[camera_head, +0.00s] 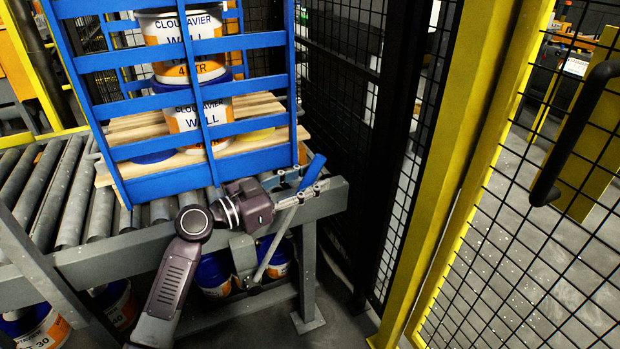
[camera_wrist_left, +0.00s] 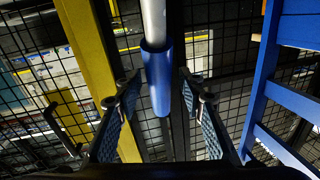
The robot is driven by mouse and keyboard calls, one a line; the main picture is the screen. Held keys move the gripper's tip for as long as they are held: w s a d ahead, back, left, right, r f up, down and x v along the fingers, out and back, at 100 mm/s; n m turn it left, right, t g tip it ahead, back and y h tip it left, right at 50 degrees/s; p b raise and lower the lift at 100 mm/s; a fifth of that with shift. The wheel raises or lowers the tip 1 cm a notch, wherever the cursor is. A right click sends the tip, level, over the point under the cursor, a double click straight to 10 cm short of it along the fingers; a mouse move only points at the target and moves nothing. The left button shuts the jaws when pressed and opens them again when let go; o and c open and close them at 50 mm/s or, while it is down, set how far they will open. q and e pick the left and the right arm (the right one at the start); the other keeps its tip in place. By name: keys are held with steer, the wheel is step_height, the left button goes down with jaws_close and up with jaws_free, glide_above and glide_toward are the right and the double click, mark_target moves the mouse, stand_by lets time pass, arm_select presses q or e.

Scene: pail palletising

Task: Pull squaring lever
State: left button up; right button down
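The squaring lever is a grey rod with a blue handle (camera_head: 313,172). It rises from a pivot low on the conveyor's side and leans to the right at the conveyor's end. My left gripper (camera_head: 300,187) reaches the lever near where the rod meets the handle. In the left wrist view the blue handle (camera_wrist_left: 158,85) is between the two dark ribbed fingers (camera_wrist_left: 160,112), with a visible gap on each side, so the gripper is open around it. My right gripper is in neither view.
A blue slatted frame (camera_head: 245,127) stands before stacked pails (camera_head: 199,118) on a wooden pallet (camera_head: 262,106) on the roller conveyor (camera_head: 64,205). More pails (camera_head: 213,272) sit under it. A yellow post (camera_head: 460,165) and black mesh fencing (camera_head: 535,220) stand to the right.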

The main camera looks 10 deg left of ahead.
arm_select(q)
steer(key=shift+c, duration=0.3)
jaws_close()
stand_by(0.3)
